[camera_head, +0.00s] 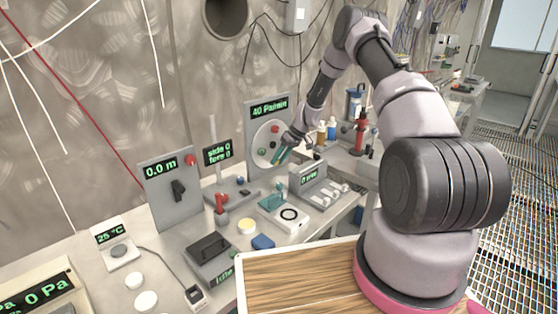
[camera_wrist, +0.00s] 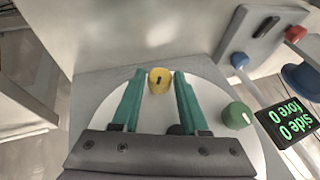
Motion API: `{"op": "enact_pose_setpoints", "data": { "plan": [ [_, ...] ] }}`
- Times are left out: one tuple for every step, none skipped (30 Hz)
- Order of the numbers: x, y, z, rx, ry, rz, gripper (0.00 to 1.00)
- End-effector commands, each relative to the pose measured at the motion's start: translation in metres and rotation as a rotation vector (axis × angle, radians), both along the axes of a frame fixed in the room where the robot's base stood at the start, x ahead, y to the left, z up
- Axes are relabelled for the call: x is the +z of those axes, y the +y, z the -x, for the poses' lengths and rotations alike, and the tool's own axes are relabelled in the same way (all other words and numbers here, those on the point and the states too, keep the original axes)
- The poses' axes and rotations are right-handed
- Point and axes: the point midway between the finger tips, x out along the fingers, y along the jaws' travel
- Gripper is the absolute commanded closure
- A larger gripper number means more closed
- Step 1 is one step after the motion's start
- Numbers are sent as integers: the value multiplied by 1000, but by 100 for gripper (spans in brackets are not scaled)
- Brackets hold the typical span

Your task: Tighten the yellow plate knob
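The yellow plate knob (camera_wrist: 160,81) is a small round knob with a dark mark, near the edge of a white round plate (camera_wrist: 205,103). My gripper (camera_wrist: 160,74) is open, with its two teal fingers on either side of the yellow knob. A small gap shows on each side, so the fingers do not appear to press on it. In the head view my gripper (camera_head: 281,157) is at the lower right part of the white plate (camera_head: 259,140), and the yellow knob is not clearly visible there.
A green knob (camera_wrist: 237,115) sits on the plate right of my right finger. A dark knob (camera_wrist: 175,129) is partly hidden by my gripper. A red knob (camera_head: 275,129) is higher on the plate. The "side 0 fore 0" display (camera_wrist: 289,122) stands beside it. Other devices crowd the bench.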

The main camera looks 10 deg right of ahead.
Motion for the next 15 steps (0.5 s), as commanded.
{"op": "enact_pose_setpoints", "data": {
  "plan": [
    [0,0,0,-1,-1,0,34],
    [0,0,0,-1,-1,0,31],
    [0,0,0,0,0,1,31],
    [0,0,0,0,0,1,31],
    [0,0,0,0,0,1,31],
    [0,0,0,0,0,1,31],
    [0,0,0,0,0,0,31],
    [0,0,0,0,0,0,31],
    [0,0,0,0,0,0,31],
    [0,0,0,0,0,0,31],
    [1,-1,0,0,0,0,31],
    [2,-1,0,0,0,1,31],
    [4,-2,0,-1,-1,0,31],
    [7,-4,1,-1,-1,0,31],
    [11,-6,1,-1,-2,0,31]
  ]
}}
